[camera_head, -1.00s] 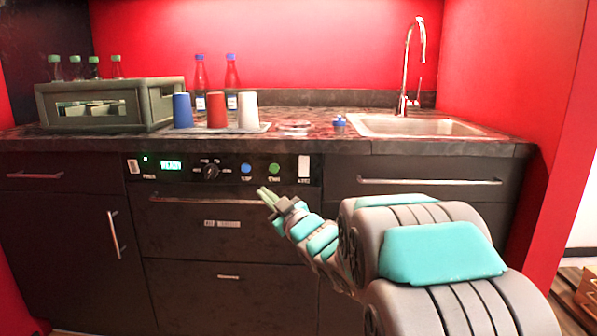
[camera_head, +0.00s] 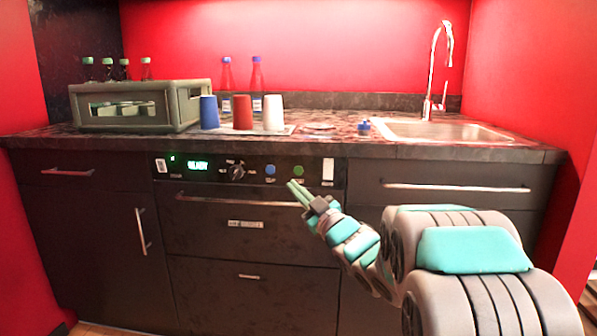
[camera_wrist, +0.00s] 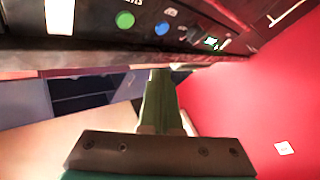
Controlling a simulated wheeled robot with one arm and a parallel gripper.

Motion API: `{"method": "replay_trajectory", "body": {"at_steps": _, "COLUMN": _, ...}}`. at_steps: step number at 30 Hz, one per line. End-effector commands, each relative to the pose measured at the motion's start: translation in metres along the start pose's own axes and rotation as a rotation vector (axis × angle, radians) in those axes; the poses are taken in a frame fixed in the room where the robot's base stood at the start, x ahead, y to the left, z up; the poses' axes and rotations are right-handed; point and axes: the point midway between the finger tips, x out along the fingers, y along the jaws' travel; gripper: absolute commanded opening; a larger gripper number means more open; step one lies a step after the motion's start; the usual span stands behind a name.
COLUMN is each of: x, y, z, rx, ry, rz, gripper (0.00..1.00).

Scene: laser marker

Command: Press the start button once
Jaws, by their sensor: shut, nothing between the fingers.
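A dark control panel (camera_head: 216,171) runs across the front under the counter. It carries a round green button (camera_head: 298,171) and, just left of it, a round blue button (camera_head: 270,170); the small labels beneath are too blurred to read. Both show in the wrist view, the green button (camera_wrist: 125,19) and the blue button (camera_wrist: 162,29), near its top edge. My gripper (camera_head: 291,184) is shut and empty, its green fingertips just below the green button in the head view. The fingers (camera_wrist: 158,76) point toward the panel; I see no contact with either button.
The panel also has a lit display (camera_head: 197,166), a black knob (camera_head: 237,173) and white pieces at its ends. A drawer handle (camera_head: 235,201) runs just below the panel. A crate (camera_head: 190,108), cups and a sink (camera_head: 445,130) are on the counter above.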

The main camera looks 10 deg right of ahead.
Motion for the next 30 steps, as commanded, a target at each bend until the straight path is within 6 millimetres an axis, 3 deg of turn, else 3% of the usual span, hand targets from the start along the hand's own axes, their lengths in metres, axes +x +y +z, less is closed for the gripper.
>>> {"method": "replay_trajectory", "body": {"at_steps": 16, "x": 0.047, "y": 0.035, "z": 0.032, "rx": 0.0, "ry": 0.002, "rz": 0.001, "gripper": 0.0}}
{"method": "replay_trajectory", "body": {"at_steps": 30, "x": 0.053, "y": 0.039, "z": 0.04, "rx": 0.0, "ry": 0.0, "rz": 0.0, "gripper": 0.0}}
